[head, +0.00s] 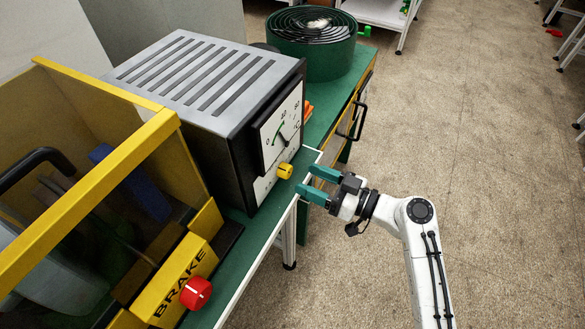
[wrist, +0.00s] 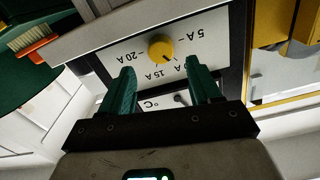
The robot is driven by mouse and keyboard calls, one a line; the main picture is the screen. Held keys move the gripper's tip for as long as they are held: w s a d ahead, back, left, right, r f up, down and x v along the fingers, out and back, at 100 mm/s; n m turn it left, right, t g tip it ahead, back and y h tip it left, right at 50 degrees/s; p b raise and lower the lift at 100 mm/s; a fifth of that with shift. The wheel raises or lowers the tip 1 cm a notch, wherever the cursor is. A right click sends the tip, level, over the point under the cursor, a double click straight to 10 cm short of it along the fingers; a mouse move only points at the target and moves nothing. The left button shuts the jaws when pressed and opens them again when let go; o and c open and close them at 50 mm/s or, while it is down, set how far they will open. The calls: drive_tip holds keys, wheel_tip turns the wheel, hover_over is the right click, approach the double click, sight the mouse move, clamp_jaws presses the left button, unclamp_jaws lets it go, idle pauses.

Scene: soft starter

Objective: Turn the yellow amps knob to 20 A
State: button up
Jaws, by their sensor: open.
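The yellow amps knob (head: 285,171) sits low on the front panel of the grey and black soft starter box (head: 217,85). In the wrist view the knob (wrist: 160,47) is upper middle, on a white scale plate (wrist: 117,45) that appears upside down. The marks 5 A, 15 A and 20 A are readable; another mark is partly hidden by the right finger. A dark pointer line on the knob aims toward the lower right, near that partly hidden mark. My gripper (head: 304,180) is open, its teal fingers in front of the panel. In the wrist view the gripper (wrist: 160,68) is apart from the knob.
A dial with a needle (head: 282,131) is above the knob. A yellow frame with a BRAKE plate and red knob (head: 196,293) stands at left.

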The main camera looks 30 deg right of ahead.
sight(290, 172)
drive_tip(key=shift+p+x, duration=0.5)
drive_tip(key=shift+x, duration=2.25)
drive_tip(key=shift+s, duration=0.1)
drive_tip(key=shift+c, duration=0.2)
drive_tip(key=c, duration=1)
